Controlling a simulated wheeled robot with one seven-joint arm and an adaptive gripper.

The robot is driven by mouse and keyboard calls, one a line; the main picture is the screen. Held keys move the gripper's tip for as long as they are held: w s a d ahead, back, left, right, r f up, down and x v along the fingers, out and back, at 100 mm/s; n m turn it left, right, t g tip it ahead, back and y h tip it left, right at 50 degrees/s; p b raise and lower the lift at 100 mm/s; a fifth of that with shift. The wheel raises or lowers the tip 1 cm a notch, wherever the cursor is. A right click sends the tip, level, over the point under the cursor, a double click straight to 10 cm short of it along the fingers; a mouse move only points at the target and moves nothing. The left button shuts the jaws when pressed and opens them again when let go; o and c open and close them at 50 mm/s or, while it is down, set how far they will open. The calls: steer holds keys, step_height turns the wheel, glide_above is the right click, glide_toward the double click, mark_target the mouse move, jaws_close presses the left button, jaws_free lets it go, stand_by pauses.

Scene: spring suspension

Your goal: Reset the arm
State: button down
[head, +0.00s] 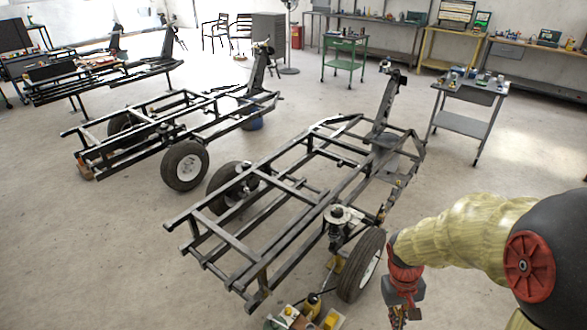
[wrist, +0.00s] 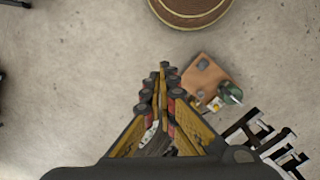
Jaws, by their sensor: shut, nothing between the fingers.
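My arm, in a pale yellow sleeve with red and black joints, reaches in from the right of the head view. My gripper (head: 401,316) hangs at its end near the bottom edge, right of the near frame's wheel; its tips are hard to make out there. In the wrist view my gripper (wrist: 162,82) shows its yellow and black fingers drawn together, shut and empty, above the bare floor.
A black vehicle frame (head: 283,195) with wheels (head: 362,265) stands left of my arm. A second frame (head: 160,122) stands behind it. Tools and bottles (head: 308,315) sit at the bottom edge. A grey cart (head: 463,124) stands behind. The wrist view shows a brown board (wrist: 203,77) with small items.

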steer(key=s+a+r+t, duration=0.2)
steer(key=s+r, duration=0.1)
steer(key=r, duration=0.5)
steer(key=s+a+r+t+y, duration=0.1)
steer(key=s+a+r+t, duration=0.1)
steer(key=r, duration=0.6)
steer(key=s+a+r+t, duration=0.3)
steer(key=a+r, duration=0.1)
steer(key=r, duration=0.4)
steer(key=shift+s, duration=0.3)
steer(key=c, duration=2.6)
jaws_free()
